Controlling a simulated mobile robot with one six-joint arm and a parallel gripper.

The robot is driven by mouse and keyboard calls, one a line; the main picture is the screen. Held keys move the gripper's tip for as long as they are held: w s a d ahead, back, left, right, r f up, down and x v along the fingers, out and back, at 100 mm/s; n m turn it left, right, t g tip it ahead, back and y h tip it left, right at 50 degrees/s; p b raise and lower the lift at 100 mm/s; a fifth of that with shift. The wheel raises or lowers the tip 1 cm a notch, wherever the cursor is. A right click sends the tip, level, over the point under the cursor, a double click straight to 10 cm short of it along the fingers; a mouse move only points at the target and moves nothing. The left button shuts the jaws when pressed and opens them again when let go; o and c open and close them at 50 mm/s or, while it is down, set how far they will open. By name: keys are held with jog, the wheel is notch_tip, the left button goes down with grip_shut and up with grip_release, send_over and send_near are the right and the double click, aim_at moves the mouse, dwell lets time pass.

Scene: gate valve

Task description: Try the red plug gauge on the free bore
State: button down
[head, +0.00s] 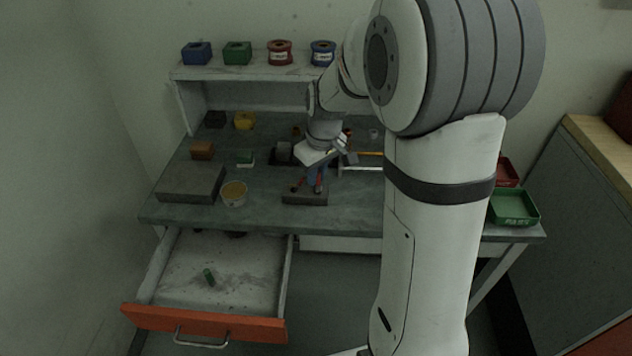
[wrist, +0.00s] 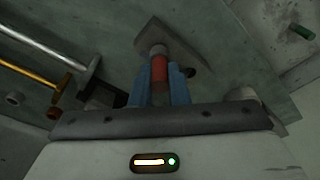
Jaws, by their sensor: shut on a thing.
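My gripper (wrist: 160,88) is shut on the red plug gauge (wrist: 159,69), its blue fingers on either side of it. In the head view my gripper (head: 315,176) hangs over the grey block (head: 305,200) near the bench's front edge. The block also shows in the wrist view (wrist: 150,30), beyond the gauge's grey end. I cannot tell whether that end touches the block or is in a bore. A small dark, reddish thing (wrist: 190,72) shows beside the gauge; I cannot make out what it is. The free bore is not clearly seen.
A tub (head: 234,193) and a large grey slab (head: 190,182) stand left of the block. An open drawer (head: 205,323) with a green cylinder (head: 209,277) sticks out below. A rail and a yellow-handled tool (wrist: 35,75) lie on the bench. A green tray (head: 514,208) is at right.

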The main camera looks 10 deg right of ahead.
jog(key=shift+r+p, duration=1.7)
jog(key=shift+r, duration=1.05)
